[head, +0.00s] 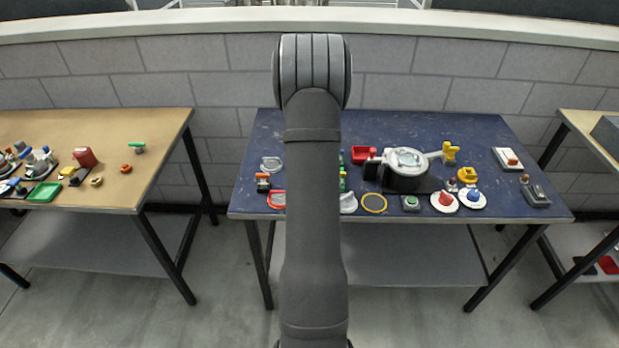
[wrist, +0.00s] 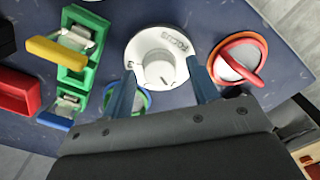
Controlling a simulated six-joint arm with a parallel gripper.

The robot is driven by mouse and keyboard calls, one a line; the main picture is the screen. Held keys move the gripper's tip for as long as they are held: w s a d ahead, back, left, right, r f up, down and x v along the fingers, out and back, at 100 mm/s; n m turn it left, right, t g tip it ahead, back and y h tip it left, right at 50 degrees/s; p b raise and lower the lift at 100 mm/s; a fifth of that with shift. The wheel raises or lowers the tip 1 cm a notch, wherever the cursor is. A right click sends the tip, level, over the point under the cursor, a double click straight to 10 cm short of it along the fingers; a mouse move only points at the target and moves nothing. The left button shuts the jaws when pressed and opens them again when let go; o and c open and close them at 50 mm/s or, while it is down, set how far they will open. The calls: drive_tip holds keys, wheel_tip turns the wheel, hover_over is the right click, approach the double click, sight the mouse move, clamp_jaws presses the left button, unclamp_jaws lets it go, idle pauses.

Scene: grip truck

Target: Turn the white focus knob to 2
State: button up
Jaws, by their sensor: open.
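The white focus knob (wrist: 158,70) sits on a round white dial plate with the word FOCUS printed on it, in the upper middle of the wrist view. My gripper (wrist: 161,69) is open, with its two blue fingers on either side of the knob in this view. I cannot tell whether the fingertips touch it or how far above it they are. The number marks and the knob's setting are not legible. In the head view, my arm covers part of the table, and I cannot make out the focus knob for sure.
Green latch blocks with a yellow lever (wrist: 57,52) and a blue lever (wrist: 54,121) lie left. The blue table (head: 440,130) holds several other devices.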

drive_tip(key=c, duration=1)
drive_tip(key=m, duration=1.1)
drive_tip(key=shift+m, duration=0.4)
